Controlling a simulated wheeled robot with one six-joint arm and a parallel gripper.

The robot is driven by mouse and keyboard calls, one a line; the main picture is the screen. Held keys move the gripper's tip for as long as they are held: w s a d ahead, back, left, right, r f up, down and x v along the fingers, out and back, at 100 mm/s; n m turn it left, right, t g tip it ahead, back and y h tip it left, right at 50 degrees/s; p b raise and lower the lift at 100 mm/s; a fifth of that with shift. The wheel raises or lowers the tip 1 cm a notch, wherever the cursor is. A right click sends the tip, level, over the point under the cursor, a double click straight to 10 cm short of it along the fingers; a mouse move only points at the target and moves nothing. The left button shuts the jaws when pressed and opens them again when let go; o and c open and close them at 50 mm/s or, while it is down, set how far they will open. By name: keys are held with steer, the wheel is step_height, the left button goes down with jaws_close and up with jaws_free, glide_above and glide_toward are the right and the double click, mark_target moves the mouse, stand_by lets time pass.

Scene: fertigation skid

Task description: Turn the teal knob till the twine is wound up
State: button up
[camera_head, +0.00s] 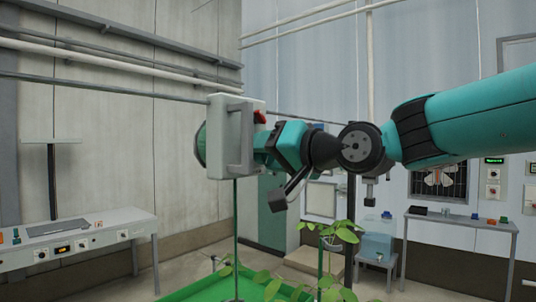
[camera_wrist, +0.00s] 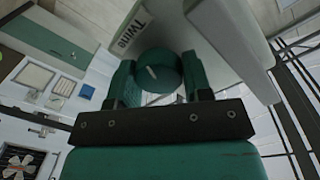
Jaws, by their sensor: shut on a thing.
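The teal knob (camera_wrist: 160,68) is round with a short white mark on its face. In the wrist view it sits between the two fingers of my gripper (camera_wrist: 160,85), which is shut on it. Behind it is a pale box (camera_wrist: 205,30) lettered TWINE. In the head view this box (camera_head: 218,140) has a grey upright handle and a green round part on its left side. My gripper (camera_head: 262,140) reaches it from the right and hides the knob there. A thin green vertical line (camera_head: 236,230) runs down below the box; I cannot tell whether it is twine or a pole.
A red part (camera_head: 260,117) sits at the box's upper right. Below are a green tray (camera_head: 195,290) and leafy plants (camera_head: 335,235). A bench with controls (camera_head: 80,245) stands left, a grey table (camera_head: 460,221) right. Pipes (camera_head: 110,58) cross the wall above.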

steer(key=m, duration=0.6)
steer(key=shift+p, duration=0.35)
steer(key=m+g+p, duration=0.1)
steer(key=m, duration=0.3)
steer(key=shift+f, duration=0.1)
steer(key=o, duration=0.9)
steer(key=shift+d, duration=0.15)
steer(key=b+v, duration=0.5)
steer(key=v, duration=1.2)
steer(key=shift+f+b, duration=0.25)
steer(key=shift+b, duration=0.15)
